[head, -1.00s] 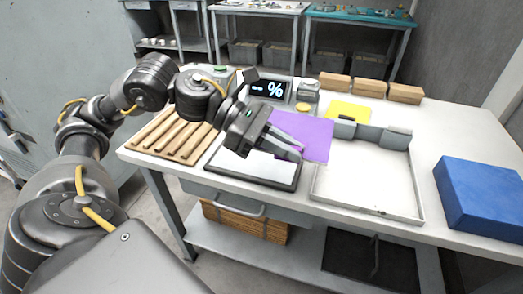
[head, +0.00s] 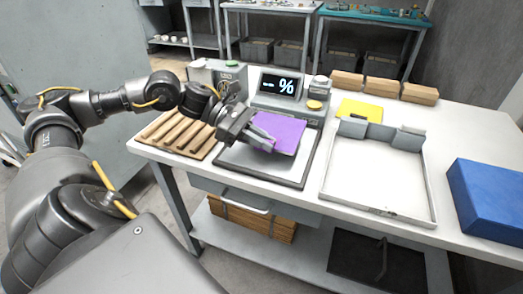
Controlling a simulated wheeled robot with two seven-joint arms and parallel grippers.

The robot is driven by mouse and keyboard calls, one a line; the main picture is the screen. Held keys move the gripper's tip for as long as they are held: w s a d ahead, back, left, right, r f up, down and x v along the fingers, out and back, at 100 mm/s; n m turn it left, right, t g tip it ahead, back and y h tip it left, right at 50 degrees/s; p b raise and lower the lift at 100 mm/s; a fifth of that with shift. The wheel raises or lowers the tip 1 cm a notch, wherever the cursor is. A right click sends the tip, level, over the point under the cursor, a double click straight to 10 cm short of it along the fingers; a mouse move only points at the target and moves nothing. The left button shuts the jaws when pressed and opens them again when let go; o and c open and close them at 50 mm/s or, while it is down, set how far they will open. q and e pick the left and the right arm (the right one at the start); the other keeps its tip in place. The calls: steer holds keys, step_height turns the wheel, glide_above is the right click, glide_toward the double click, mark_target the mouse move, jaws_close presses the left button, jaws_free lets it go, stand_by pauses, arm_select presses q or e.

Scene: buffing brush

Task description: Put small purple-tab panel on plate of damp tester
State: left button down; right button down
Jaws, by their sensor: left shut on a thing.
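My left gripper (head: 266,146) is shut on the near left edge of the purple panel (head: 282,131). The damp tester has a display (head: 279,87) reading "-- %" and a pale plate (head: 272,167) with a dark frame in front of it. The purple panel appears over the back part of this plate, roughly flat. I cannot tell whether it touches the plate or hovers above it. The near part of the plate is bare. My right gripper is not in view.
A slatted wooden rack (head: 178,134) lies left of the plate. A white tray (head: 375,204) with grey blocks at its back stands to the right. A yellow panel (head: 360,109), several wooden blocks (head: 383,88) and a blue box (head: 492,199) are also on the table.

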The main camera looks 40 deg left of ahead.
mark_target(262, 150)
arm_select(q)
steer(key=f, duration=0.3)
steer(key=shift+w+a+f, duration=0.15)
steer(key=shift+a+f, duration=0.1)
steer(key=shift+a, duration=0.1)
steer(key=shift+f, duration=0.25)
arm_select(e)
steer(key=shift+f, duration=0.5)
arm_select(q)
steer(key=shift+f, duration=0.1)
steer(key=c, duration=1.6)
jaws_free()
steer(key=shift+o, duration=0.5)
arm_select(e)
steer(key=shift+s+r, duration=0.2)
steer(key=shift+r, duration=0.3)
